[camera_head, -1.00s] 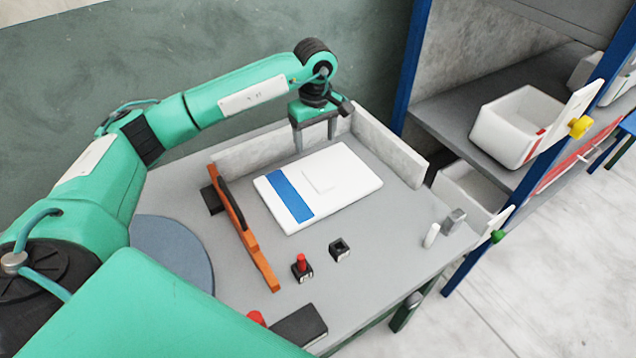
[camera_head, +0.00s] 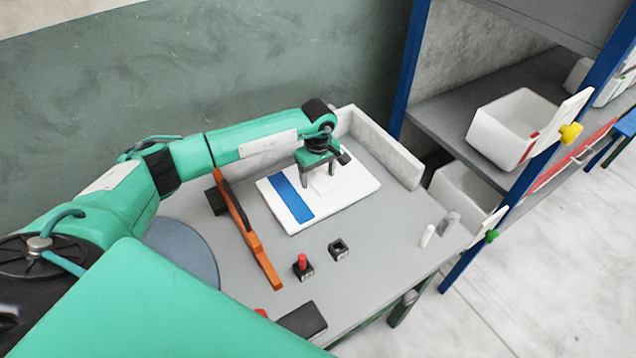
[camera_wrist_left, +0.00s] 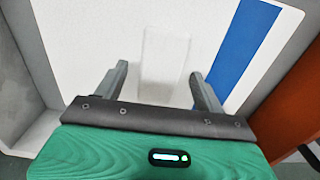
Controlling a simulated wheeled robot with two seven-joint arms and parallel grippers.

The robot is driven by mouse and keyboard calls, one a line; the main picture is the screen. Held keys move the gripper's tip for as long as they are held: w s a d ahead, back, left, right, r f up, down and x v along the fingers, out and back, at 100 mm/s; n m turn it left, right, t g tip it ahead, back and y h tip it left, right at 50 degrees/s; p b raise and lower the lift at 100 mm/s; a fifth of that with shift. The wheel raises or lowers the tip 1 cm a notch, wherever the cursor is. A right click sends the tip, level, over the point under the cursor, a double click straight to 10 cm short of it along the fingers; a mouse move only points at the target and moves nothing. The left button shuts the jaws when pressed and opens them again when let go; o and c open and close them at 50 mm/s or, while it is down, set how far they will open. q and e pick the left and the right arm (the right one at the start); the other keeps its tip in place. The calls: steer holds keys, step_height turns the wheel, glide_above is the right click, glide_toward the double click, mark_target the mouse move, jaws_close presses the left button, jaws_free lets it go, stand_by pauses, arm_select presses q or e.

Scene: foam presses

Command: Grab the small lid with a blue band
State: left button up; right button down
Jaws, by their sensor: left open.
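The white lid (camera_head: 350,197) with a blue band (camera_head: 292,197) lies flat on the grey table. A small raised white block (camera_head: 323,184), like a handle, stands at its middle. My left gripper (camera_head: 318,180) is open over the lid, its fingers pointing down near the raised block. In the left wrist view the open fingers (camera_wrist_left: 157,88) are spread to either side of the raised block (camera_wrist_left: 164,65), apart from it. The blue band (camera_wrist_left: 240,55) is to the right there. My right gripper is not in view.
Low grey walls (camera_head: 390,150) border the table's back. A red-button box (camera_head: 302,265), an empty black socket (camera_head: 339,249) and a white cylinder (camera_head: 427,236) stand in front. A shelf with white bins (camera_head: 495,145) is at right.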

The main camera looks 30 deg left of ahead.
arm_select(q)
steer(key=c, duration=1.1)
steer(key=shift+o, duration=0.2)
steer(key=shift+r, duration=0.15)
